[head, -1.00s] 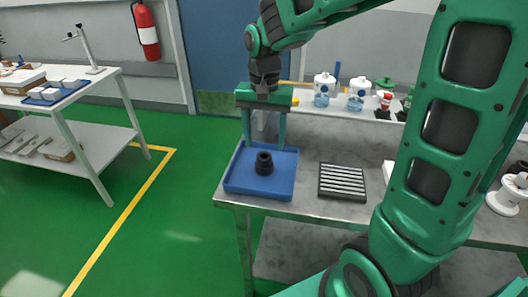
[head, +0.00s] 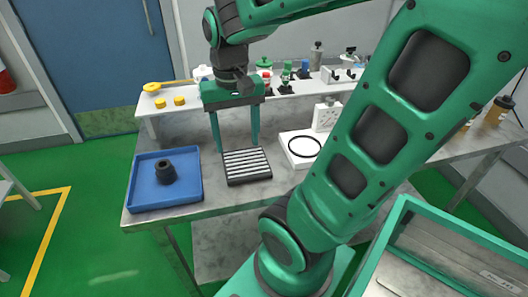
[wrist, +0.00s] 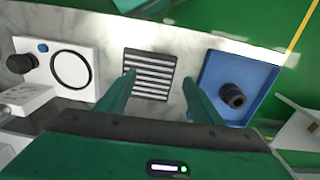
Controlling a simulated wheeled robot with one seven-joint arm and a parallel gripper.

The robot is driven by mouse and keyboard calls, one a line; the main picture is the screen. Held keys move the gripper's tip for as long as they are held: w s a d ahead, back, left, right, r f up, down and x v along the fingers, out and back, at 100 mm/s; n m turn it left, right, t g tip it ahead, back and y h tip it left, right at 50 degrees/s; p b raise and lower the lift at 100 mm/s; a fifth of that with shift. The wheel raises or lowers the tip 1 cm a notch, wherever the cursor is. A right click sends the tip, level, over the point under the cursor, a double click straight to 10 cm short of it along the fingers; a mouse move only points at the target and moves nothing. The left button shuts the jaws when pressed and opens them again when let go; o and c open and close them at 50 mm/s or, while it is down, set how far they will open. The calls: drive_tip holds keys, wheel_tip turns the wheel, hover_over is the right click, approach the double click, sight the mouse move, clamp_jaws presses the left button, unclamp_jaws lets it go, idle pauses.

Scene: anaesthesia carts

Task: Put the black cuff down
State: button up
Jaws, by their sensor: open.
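The black cuff (head: 165,172) stands in the blue tray (head: 140,200) at the left end of the metal table. It also shows in the wrist view (wrist: 233,96), lying within the blue tray (wrist: 262,72) to the right of my fingers. My gripper (head: 236,150) is open and empty, its two green fingers pointing down above the table behind the black slotted block. In the wrist view my gripper (wrist: 158,82) has its fingertips apart, with the slotted block seen between them.
The black slotted block (head: 247,166) lies right of the tray. A white plate with a black ring (head: 305,147) is further right. A raised shelf at the back holds a yellow spoon-like tool (head: 153,87), yellow caps (head: 160,103) and bottles. Bare table lies in front of the block.

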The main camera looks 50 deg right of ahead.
drive_tip(key=s+d+f, duration=0.2)
drive_tip(key=s, duration=0.6)
drive_tip(key=shift+d+f, duration=0.3)
drive_tip(key=shift+d, duration=0.05)
